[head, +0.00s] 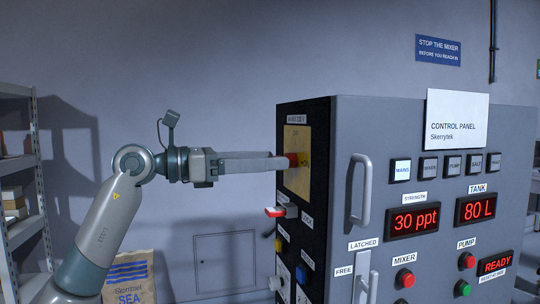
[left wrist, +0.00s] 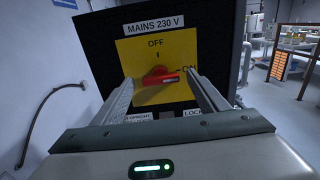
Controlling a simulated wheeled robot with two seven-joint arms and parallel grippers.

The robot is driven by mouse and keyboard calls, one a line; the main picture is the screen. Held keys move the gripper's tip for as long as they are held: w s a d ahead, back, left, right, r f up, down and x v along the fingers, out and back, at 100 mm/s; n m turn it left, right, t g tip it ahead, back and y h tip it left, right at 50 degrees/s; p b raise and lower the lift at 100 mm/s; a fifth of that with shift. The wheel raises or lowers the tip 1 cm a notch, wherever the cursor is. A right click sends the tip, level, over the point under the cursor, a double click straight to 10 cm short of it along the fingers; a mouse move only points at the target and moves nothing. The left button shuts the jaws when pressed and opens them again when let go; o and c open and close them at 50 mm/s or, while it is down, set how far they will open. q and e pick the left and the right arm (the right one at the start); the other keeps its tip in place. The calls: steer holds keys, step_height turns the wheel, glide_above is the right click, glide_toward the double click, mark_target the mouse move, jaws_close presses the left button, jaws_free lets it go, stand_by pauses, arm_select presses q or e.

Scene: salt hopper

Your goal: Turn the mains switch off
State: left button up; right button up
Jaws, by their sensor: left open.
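The mains switch is a red rotary handle (left wrist: 160,77) on a yellow plate (left wrist: 150,50) under the label MAINS 230 V. OFF is marked at the top and ON at the right. The handle lies nearly level, with one end towards ON. In the head view the switch's yellow plate (head: 297,178) is on the dark left side of the cabinet. My left gripper (head: 286,162) reaches it from the left. Its fingers are open, one on each side of the handle; I cannot tell whether they touch it. My right gripper is not in view.
The grey cabinet's front (head: 440,150) has a lit MAINS lamp (head: 401,170) and red displays reading 30 ppt and 80 L. A red-ended part (head: 275,211) juts out below the switch. Shelves (head: 20,190) and a SEA salt sack (head: 130,280) stand at the left.

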arm_select(q)
steer(key=shift+w+d, duration=0.2)
steer(key=shift+d, duration=0.4)
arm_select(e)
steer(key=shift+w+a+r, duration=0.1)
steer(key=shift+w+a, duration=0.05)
arm_select(q)
steer(key=c, duration=1.1)
steer(key=shift+o, duration=0.2)
steer(key=shift+n, duration=0.4)
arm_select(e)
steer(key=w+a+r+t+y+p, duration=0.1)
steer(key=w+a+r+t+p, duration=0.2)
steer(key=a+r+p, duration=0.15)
arm_select(q)
steer(key=n+p, duration=0.1)
steer(key=n, duration=0.7)
steer(key=n+p, duration=0.2)
steer(key=n, duration=0.7)
steer(key=shift+w+a, duration=0.1)
steer(key=shift+w, duration=0.1)
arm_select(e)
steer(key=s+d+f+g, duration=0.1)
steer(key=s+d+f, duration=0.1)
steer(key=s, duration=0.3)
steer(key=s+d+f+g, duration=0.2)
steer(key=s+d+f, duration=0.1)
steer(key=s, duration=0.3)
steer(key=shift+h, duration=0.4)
